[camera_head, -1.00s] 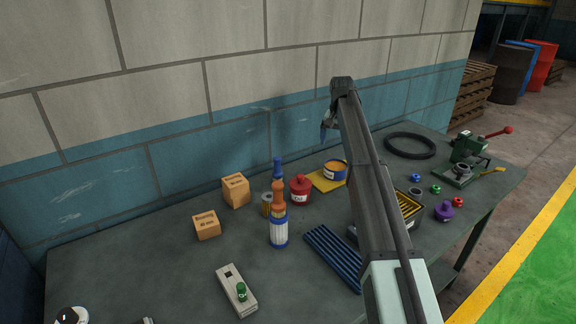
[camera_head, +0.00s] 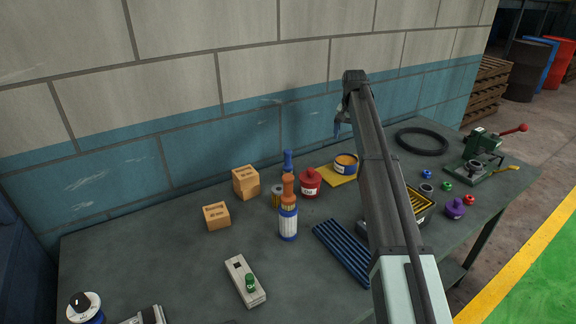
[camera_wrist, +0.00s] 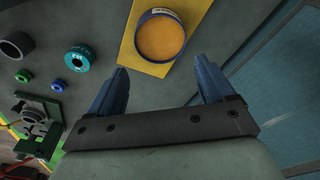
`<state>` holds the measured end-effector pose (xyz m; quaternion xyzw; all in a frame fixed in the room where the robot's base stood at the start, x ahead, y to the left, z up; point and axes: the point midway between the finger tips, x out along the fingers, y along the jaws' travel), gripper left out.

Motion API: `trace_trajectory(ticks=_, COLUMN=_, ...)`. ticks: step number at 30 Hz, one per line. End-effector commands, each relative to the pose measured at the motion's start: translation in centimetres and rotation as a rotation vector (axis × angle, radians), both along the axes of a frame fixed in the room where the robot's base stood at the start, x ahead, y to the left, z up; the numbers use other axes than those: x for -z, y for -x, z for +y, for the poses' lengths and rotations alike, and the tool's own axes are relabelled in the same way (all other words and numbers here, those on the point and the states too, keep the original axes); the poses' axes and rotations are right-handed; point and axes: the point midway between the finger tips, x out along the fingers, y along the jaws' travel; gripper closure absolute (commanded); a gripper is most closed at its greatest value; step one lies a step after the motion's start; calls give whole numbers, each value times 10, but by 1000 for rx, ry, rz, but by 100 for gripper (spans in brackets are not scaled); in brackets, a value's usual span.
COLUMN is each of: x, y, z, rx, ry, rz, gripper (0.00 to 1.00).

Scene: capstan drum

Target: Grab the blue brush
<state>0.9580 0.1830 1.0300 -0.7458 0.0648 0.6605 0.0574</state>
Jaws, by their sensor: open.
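A blue upright thing (camera_head: 288,158) with a rounded top stands on the bench in the head view. It is partly hidden behind an orange-topped bottle with a white and blue body (camera_head: 288,222). I cannot tell whether it is the blue brush; no bristles show. My gripper (camera_head: 341,122) is up near the wall, to the right of this blue thing and well apart from it. In the wrist view my gripper (camera_wrist: 160,76) has its two blue fingers spread and nothing between them. Beyond the fingertips is an open tin with orange contents (camera_wrist: 161,38).
The tin stands on a yellow sheet (camera_head: 330,176). A red can (camera_head: 310,184), two cardboard boxes (camera_head: 246,182) and a blue ribbed mat (camera_head: 343,251) are near the bottles. A black ring (camera_head: 422,141) and green press (camera_head: 482,158) are at right. The bench's left middle is clear.

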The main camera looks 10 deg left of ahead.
Motion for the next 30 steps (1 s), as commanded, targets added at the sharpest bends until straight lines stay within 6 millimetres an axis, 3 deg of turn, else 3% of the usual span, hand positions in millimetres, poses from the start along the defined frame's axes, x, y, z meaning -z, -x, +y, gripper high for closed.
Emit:
trace_trajectory(ticks=7, x=0, y=0, z=0, rx=0, ry=0, rz=0, gripper=42)
trace_trajectory(ticks=16, x=0, y=2, z=9, rx=-9, ry=0, rz=0, gripper=42)
trace_trajectory(ticks=30, x=-22, y=28, z=148, rx=-160, ry=-8, rz=-17, gripper=42)
